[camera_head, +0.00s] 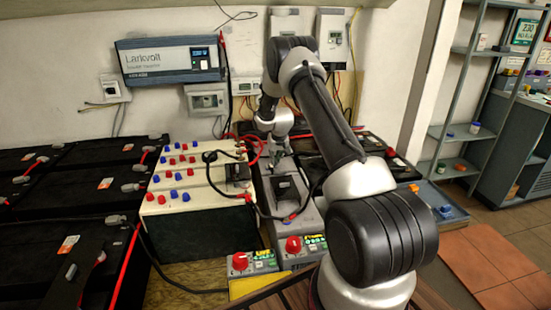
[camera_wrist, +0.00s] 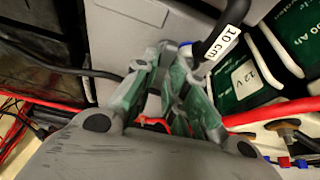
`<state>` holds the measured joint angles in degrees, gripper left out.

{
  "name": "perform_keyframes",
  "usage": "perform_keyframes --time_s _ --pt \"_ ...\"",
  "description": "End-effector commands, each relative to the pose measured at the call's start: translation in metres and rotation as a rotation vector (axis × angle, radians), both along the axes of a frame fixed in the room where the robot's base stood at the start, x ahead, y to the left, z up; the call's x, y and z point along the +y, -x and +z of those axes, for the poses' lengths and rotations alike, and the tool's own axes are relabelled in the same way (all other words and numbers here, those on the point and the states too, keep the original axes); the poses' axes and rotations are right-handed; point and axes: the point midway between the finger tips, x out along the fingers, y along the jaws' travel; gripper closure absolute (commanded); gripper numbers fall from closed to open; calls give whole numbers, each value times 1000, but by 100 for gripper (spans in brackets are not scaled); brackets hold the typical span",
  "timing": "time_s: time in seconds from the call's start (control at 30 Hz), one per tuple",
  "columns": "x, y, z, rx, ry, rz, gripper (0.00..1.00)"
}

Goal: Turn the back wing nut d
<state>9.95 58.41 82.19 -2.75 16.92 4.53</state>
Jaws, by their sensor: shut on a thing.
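My gripper (camera_head: 273,172) reaches down at the back of the grey battery (camera_head: 307,222), beside the cream battery with red and blue caps (camera_head: 160,222). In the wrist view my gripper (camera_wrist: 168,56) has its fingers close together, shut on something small. The fingers hide it, and its place fits the back wing nut. I cannot make out the nut's wings or how far it is turned. A black cable with a "10 cm" label (camera_wrist: 221,42) runs close beside the fingertips.
Red cables (camera_head: 252,140) lie behind the gripper, and one (camera_wrist: 270,112) crosses the wrist view. Black batteries (camera_head: 55,225) fill the left side. Two boxes with red knobs (camera_head: 293,245) stand in front. An inverter (camera_head: 170,60) hangs on the wall.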

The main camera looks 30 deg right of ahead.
Motion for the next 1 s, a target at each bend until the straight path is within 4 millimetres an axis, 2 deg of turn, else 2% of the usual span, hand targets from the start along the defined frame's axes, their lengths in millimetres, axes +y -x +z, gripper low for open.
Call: perform_keyframes --time_s 0.27,1.0 --pt "0 0 0 -1 -3 193 100" --pt "2 1 -1 0 -2 900 100"
